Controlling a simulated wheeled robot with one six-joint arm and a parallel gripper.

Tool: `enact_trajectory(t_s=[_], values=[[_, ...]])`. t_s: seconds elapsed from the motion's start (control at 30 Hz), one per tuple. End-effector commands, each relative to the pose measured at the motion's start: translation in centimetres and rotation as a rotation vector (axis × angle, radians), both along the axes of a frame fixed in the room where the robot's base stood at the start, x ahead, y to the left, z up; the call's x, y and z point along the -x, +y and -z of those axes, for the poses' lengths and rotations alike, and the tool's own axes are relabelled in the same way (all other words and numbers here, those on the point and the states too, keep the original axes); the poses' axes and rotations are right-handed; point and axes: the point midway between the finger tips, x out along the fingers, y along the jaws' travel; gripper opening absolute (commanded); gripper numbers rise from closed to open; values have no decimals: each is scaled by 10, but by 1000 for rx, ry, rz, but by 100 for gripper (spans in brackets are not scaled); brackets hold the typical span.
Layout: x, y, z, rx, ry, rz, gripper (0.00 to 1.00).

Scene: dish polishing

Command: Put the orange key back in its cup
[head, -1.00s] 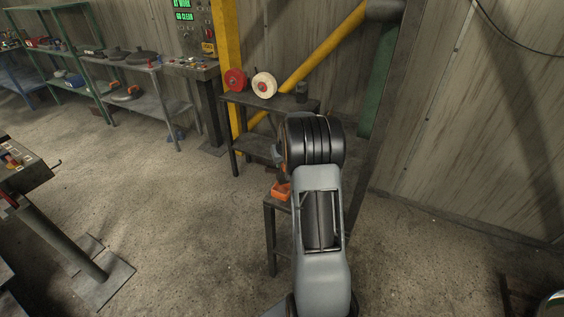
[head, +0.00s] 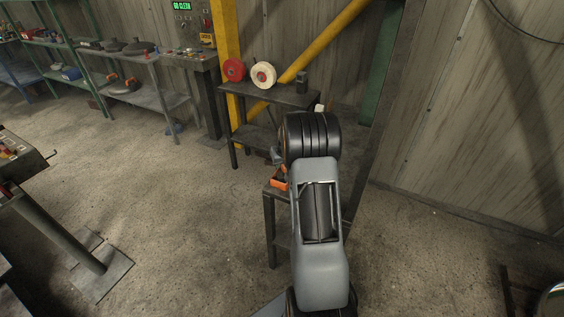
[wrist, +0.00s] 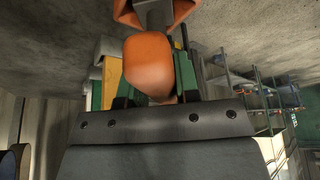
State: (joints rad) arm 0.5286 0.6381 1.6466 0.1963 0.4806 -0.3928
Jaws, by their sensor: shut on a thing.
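An orange key (wrist: 150,62) is held in my gripper (wrist: 156,97) in the wrist view; its rounded orange end faces the camera and its far end is hidden. The jaws are shut on it. In the head view my wrist hides most of the gripper and the key. A small dark cup (head: 301,82) stands upright on the right of the dark work table, beyond my wrist. I cannot tell whether it is the key's cup.
An orange tray-like thing (head: 278,183) sits on a low dark stand (head: 269,215) beside my arm. A yellow post (head: 226,40) rises behind.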

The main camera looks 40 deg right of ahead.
Motion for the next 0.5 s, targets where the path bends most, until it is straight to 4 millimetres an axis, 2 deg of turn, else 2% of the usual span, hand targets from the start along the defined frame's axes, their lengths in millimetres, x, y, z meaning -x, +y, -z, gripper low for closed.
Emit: enact_trajectory(t_s=[0.5], values=[[0,0,5,1,-2,0,1]])
